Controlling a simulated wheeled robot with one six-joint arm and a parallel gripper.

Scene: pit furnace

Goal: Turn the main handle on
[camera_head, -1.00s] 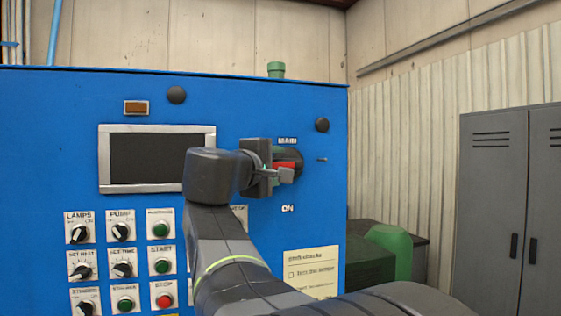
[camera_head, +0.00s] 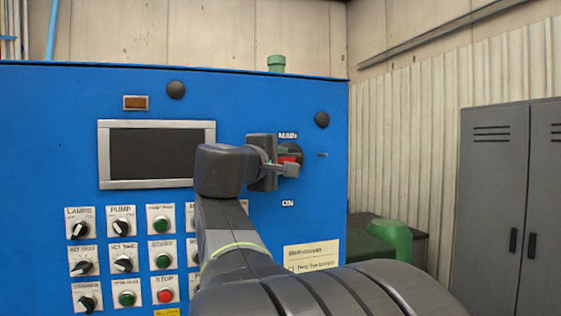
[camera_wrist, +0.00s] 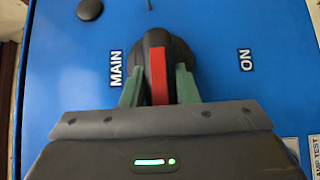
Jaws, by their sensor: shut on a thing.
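The main handle (camera_wrist: 157,52) is a round black knob with a raised grip bearing a red stripe, on a blue panel. In the wrist view the grip lies between the two green fingers of my gripper (camera_wrist: 159,85), which is shut on it. The word MAIN is left of the knob and ON is right of it there. In the head view my gripper (camera_head: 289,168) covers most of the handle (camera_head: 296,153), below MAIN and above ON; a little red shows. The red stripe runs across the line from MAIN to ON.
The blue panel (camera_head: 60,150) carries a dark screen (camera_head: 150,155) and several knobs and push buttons at lower left. A yellowish label (camera_head: 311,256) is at lower right. Grey lockers (camera_head: 495,200) stand at the right, with a green object (camera_head: 390,236) between.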

